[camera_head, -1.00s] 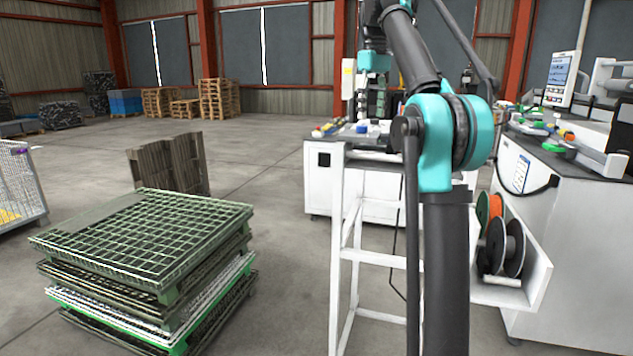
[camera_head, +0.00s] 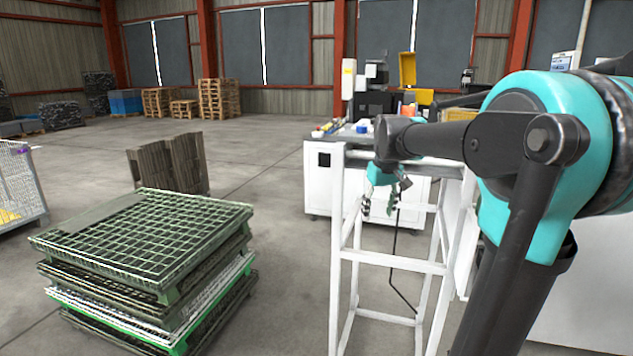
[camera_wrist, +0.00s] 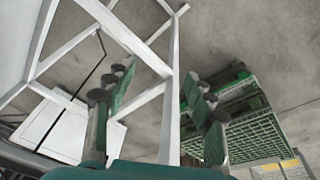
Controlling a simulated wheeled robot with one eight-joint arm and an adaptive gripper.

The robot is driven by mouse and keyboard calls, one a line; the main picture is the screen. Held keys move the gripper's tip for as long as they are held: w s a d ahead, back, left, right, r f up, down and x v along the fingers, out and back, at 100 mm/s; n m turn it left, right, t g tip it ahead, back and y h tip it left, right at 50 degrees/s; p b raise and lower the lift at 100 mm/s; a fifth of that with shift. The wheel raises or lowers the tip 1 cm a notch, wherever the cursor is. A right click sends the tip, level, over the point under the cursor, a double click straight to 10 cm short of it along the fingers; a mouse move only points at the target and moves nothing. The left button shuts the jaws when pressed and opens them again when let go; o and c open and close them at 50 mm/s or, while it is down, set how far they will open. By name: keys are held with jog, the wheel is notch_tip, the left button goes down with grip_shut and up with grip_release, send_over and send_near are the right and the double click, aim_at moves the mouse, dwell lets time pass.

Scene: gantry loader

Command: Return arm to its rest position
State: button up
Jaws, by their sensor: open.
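My gripper (camera_head: 378,204) hangs from the end of my teal and black arm in the head view, fingers pointing down, in front of the white frame stand. In the wrist view my gripper (camera_wrist: 162,105) has its two green-padded fingers spread wide apart, with nothing between them but a white bar of the stand and floor beyond. My arm's large teal joint fills the right side of the head view. Whether the fingers touch the stand cannot be told.
The white frame stand (camera_head: 349,255) is close around my gripper. A stack of green pallets (camera_head: 150,235) stands at left; it also shows in the wrist view (camera_wrist: 250,138). A white workbench (camera_head: 322,185) with small items stands behind. Open floor lies between pallets and stand.

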jog(key=s+d+f+m+t, duration=0.1)
jog(key=s+f+m, duration=0.2)
jog(key=s+f, duration=1.9)
jog(key=shift+s+d+f+t, duration=0.15)
jog(key=shift+s+f+t, duration=0.25)
jog(key=shift+f, duration=0.35)
